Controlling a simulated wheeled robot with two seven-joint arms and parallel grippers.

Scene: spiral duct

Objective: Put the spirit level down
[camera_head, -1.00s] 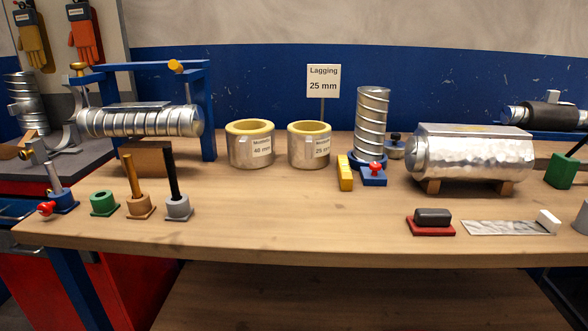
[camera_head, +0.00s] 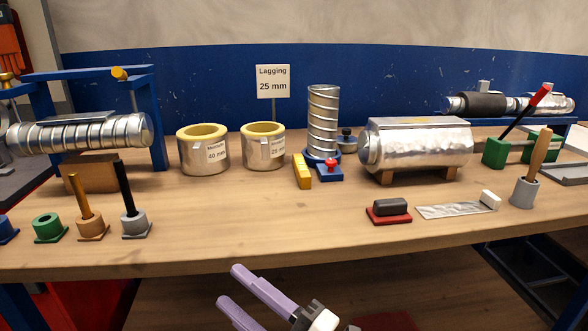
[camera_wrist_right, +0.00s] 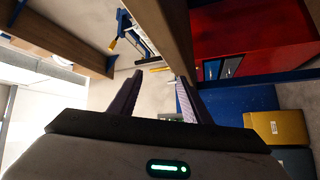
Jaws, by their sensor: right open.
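A short yellow bar (camera_head: 302,171), which looks like the spirit level, lies on the wooden bench beside the upright spiral duct piece (camera_head: 323,118). No gripper touches it. My right gripper (camera_head: 230,285) has lavender fingers, spread apart with nothing between them. It is in front of and below the bench's front edge, well short of the yellow bar. In the right wrist view the same gripper (camera_wrist_right: 158,80) is open and empty, with a wooden edge beyond it. My left gripper is not in view.
Two lagging rings (camera_head: 203,150) stand behind the open bench middle. A foil-clad duct (camera_head: 417,150) on blocks is to the right, with a red-based block (camera_head: 389,210) in front. Tool holders (camera_head: 136,224) line the front left. The bench's front edge (camera_head: 300,258) lies above my right gripper.

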